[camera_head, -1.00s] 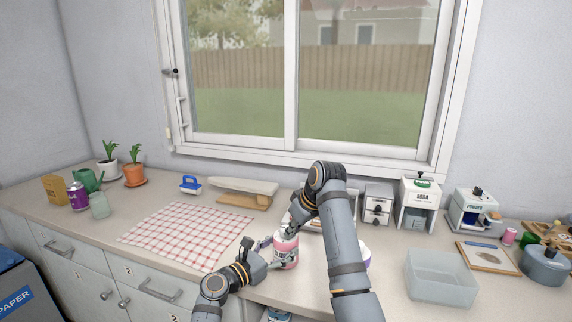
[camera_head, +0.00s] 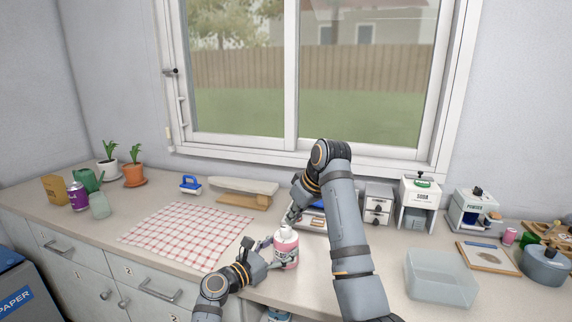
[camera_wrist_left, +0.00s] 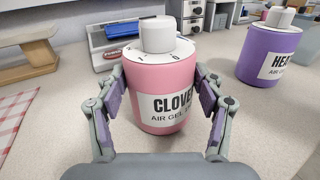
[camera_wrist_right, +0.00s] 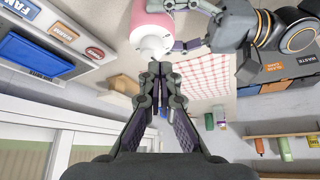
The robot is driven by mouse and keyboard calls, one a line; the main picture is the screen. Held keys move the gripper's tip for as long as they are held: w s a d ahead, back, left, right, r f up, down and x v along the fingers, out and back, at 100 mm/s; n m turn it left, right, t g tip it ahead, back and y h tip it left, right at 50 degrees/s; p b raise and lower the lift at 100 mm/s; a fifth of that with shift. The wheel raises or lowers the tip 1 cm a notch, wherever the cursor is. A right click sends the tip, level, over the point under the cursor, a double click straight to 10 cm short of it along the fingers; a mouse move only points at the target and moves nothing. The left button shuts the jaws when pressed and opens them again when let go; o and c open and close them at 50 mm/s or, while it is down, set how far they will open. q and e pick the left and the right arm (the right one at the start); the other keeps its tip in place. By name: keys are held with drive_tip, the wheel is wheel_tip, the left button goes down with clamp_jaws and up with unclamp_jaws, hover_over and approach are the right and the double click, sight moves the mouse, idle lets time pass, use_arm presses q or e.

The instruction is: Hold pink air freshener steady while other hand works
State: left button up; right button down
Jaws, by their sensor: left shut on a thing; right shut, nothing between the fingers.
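The pink air freshener (camera_head: 287,257), labelled "CLOVE", stands upright on the counter with a white knob on top. My left gripper (camera_head: 272,247) is shut on it, with one finger on each side of the body in the left wrist view (camera_wrist_left: 158,90). My right gripper (camera_head: 290,219) is just above and behind the white knob. In the right wrist view its fingertips (camera_wrist_right: 156,70) are together with nothing between them, close to the white knob (camera_wrist_right: 155,44); I cannot tell whether they touch. A purple air freshener (camera_wrist_left: 269,52) stands to the right, apart from the pink one.
A red checked cloth (camera_head: 185,235) lies left of the grippers. A board with a pale top (camera_head: 245,190) is behind it. A clear bin (camera_head: 440,275) stands to the right. A tray with a blue item (camera_wrist_left: 121,29) is behind the pink freshener. The counter around its base is clear.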

sight(287, 237)
drive_tip(key=shift+r, duration=0.5)
drive_tip(key=shift+w+d+f, duration=0.25)
drive_tip(key=shift+f, duration=0.75)
drive_tip(key=shift+w+d+f, duration=0.25)
drive_tip(key=shift+w+f, duration=0.05)
drive_tip(key=shift+f, duration=0.7)
drive_tip(key=shift+w+d+f, duration=0.25)
drive_tip(key=shift+f, duration=0.75)
drive_tip(key=shift+w+a, duration=0.15)
drive_tip(key=shift+a, duration=0.1)
drive_tip(key=shift+s+a, duration=0.5)
drive_tip(key=shift+a, duration=0.15)
drive_tip(key=shift+s+d, duration=0.1)
drive_tip(key=shift+s, duration=0.05)
